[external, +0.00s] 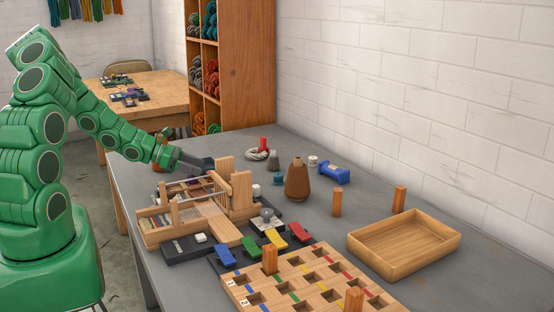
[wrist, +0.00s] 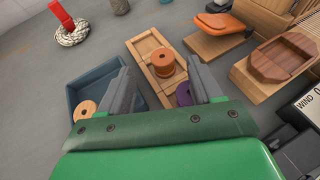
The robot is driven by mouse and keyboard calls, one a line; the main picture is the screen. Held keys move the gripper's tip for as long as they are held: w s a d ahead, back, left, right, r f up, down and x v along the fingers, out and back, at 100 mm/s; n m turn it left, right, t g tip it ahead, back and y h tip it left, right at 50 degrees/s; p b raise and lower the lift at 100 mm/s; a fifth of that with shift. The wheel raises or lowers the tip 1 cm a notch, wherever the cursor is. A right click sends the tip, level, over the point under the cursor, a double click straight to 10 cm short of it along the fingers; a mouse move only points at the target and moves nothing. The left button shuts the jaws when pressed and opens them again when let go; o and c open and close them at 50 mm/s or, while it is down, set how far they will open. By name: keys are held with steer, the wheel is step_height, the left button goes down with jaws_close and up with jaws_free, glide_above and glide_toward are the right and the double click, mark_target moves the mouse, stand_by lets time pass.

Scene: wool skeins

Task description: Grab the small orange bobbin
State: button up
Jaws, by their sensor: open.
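The small orange bobbin (wrist: 162,60) stands in a shallow wooden tray (wrist: 140,47) in the wrist view. It looks like a wide disc with a narrower round part. My gripper (wrist: 158,68) is open and empty. Its two grey fingers lie on either side of the bobbin in the picture; I cannot tell the height gap. A purple bobbin (wrist: 183,95) is partly hidden by the right finger. In the external view my gripper (external: 196,161) is over the far left of the grey table, and I cannot make out the orange bobbin clearly there.
A blue tray (wrist: 78,83) with a tan bobbin (wrist: 86,109) lies left of the wooden tray. An orange-topped wooden block (wrist: 215,43) and a wooden loom (external: 190,210) are close by. A brown cone (external: 297,182) stands mid-table; an empty wooden tray (external: 405,265) is at right.

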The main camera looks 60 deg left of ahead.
mark_target(209, 172)
steer(key=shift+x, duration=1.85)
steer(key=shift+s+d+f, duration=0.1)
steer(key=shift+c, duration=0.4)
steer(key=c, duration=1)
steer(key=shift+c, duration=0.2)
